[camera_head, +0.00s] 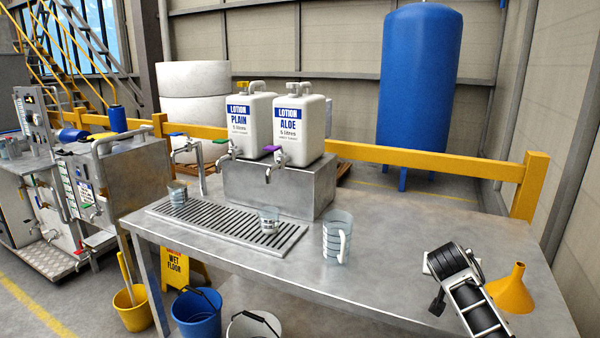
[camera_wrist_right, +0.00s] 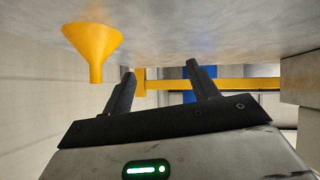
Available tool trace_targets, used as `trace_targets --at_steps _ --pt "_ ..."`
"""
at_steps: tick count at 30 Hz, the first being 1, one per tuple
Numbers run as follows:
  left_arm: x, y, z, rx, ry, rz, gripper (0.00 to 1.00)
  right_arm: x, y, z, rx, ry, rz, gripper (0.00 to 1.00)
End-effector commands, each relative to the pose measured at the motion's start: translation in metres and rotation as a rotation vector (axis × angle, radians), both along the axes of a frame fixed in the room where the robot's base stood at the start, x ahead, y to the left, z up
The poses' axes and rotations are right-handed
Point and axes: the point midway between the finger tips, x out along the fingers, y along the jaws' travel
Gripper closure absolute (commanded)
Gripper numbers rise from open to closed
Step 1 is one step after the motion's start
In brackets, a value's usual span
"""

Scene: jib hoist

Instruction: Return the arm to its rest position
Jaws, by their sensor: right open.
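My right arm (camera_head: 470,290) comes in at the lower right of the head view, above the right end of the metal table (camera_head: 390,230). In the right wrist view my right gripper (camera_wrist_right: 160,68) is open, with its two dark fingers apart and nothing between them. A yellow funnel (camera_head: 511,290) stands on the table just right of the arm. The funnel also shows in the wrist view (camera_wrist_right: 93,45), beside the fingers and apart from them. In the head view the fingertips are hard to make out. My left gripper is in neither view.
Two white lotion jugs, Plain (camera_head: 248,125) and Aloe (camera_head: 298,130), stand on a metal block (camera_head: 275,188). The table between jug and arm is clear.

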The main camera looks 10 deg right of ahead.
Motion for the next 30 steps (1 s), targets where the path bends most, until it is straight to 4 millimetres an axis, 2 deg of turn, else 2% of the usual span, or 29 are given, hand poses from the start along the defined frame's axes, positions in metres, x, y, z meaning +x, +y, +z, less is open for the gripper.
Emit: trace_targets --at_steps 1,3,6,12,13,15,20,23,26,29,30 --pt "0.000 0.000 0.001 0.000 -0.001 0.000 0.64 0.017 0.012 0.008 -0.026 -0.041 0.123 0.41" --pt "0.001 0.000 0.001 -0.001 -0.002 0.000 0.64 0.038 0.028 0.021 -0.075 -0.105 0.280 0.41" --pt "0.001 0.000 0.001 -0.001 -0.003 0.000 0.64 0.059 0.050 0.042 -0.153 -0.206 0.456 0.41" --pt "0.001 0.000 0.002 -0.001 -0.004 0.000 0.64 0.080 0.084 0.090 -0.334 -0.422 0.683 0.41" --pt "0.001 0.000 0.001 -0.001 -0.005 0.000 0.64 0.078 0.089 0.088 -0.347 -0.433 0.704 0.41" --pt "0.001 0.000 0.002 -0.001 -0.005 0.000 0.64 0.063 0.104 0.055 -0.318 -0.394 0.727 0.41" --pt "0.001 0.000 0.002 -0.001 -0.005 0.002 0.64 0.025 0.135 0.000 -0.264 -0.340 0.783 0.41" --pt "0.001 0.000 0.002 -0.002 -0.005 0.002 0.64 -0.008 0.159 -0.038 -0.217 -0.300 0.821 0.41" --pt "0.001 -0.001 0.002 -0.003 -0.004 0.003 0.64 -0.053 0.186 -0.078 -0.154 -0.252 0.862 0.41" --pt "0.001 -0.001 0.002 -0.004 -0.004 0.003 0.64 -0.112 0.216 -0.116 -0.072 -0.201 0.897 0.41" --pt "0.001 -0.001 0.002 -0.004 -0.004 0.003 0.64 -0.137 0.228 -0.128 -0.036 -0.181 0.909 0.41"
